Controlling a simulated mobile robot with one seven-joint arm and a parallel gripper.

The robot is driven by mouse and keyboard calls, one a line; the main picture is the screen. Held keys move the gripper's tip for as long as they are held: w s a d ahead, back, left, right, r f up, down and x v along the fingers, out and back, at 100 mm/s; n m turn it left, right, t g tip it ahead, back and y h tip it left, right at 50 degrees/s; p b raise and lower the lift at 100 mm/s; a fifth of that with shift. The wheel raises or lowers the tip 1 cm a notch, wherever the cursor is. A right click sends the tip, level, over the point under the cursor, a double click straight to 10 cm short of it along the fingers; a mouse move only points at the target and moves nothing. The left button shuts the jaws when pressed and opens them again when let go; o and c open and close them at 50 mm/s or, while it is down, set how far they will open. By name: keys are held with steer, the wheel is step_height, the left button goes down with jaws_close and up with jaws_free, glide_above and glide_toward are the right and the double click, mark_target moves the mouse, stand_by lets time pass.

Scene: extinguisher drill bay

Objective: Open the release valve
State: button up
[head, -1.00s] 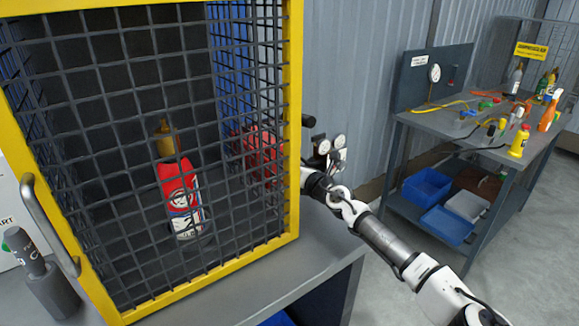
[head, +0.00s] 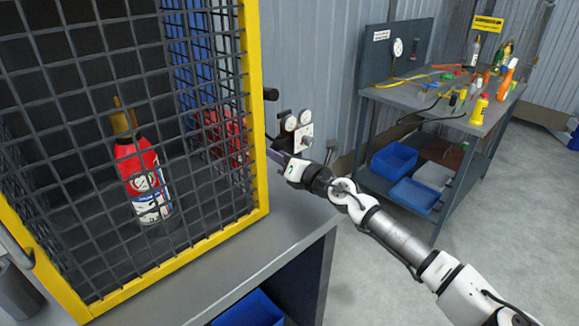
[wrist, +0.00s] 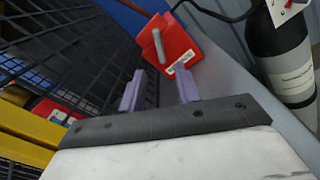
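I cannot tell for sure which part is the release valve. In the wrist view a red block (wrist: 172,52) carries a grey lever-like handle (wrist: 159,46) and a small white label; it lies just beyond my fingertips. My gripper (head: 274,154) is at the cage's right side, below the gauges. In the wrist view its two purple fingers (wrist: 160,77) are apart with nothing between them.
The yellow-framed mesh cage (head: 254,110) stands close on the left, with a red and white bottle (head: 143,170) inside. A black cylinder (wrist: 284,62) is at the right in the wrist view. A workbench (head: 385,95) with tools stands at the back right; floor between is clear.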

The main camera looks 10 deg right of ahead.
steer(key=shift+v, duration=1.85)
steer(key=shift+s, duration=0.1)
